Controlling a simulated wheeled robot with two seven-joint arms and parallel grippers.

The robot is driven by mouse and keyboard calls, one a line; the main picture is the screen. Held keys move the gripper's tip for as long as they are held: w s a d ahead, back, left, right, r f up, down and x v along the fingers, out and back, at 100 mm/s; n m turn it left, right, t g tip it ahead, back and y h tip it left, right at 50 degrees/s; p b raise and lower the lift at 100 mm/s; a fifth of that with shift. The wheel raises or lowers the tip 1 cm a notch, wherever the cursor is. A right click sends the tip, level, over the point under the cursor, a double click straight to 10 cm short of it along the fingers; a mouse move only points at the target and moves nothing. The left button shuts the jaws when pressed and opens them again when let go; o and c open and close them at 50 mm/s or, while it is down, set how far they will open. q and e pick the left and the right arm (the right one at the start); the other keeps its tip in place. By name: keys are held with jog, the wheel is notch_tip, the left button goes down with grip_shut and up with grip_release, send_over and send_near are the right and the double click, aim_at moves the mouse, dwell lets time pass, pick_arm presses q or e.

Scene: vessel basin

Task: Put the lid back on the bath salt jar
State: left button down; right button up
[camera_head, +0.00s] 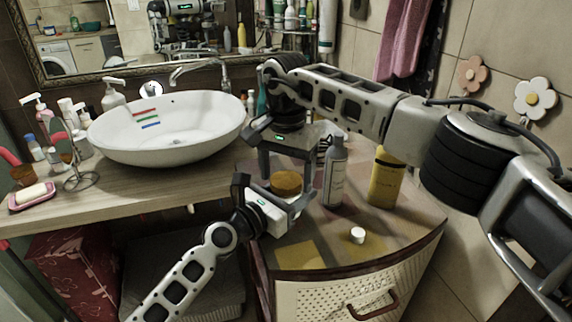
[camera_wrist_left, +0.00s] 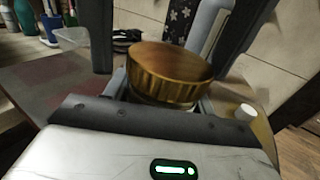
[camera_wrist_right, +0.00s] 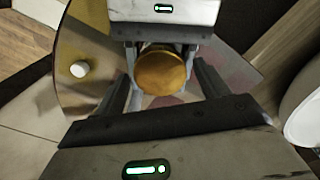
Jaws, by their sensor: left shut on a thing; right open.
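The round gold-brown lid (camera_head: 286,181) sits on top of the bath salt jar, whose pale upper edge (camera_wrist_left: 165,101) shows just under it in the left wrist view. It looks about level; I cannot tell whether it is fully seated. My left gripper (camera_head: 290,203) is shut on the jar below the lid, and the jar is mostly hidden. My right gripper (camera_head: 284,172) points down from above, open, with its fingers apart on either side of the lid (camera_wrist_right: 161,70). I see no finger clearly touching the lid.
A grey bottle (camera_head: 335,172) and a yellow bottle (camera_head: 386,180) stand close on the right. A small white round piece (camera_head: 357,235) lies on the counter (camera_head: 395,232) in front. The white basin (camera_head: 170,148) is to the left. The counter's front right is mostly clear.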

jog(key=c, duration=1)
jog(key=m, duration=0.8)
jog(key=shift+m, duration=0.3)
jog(key=m, duration=1.4)
jog(key=o, duration=1.1)
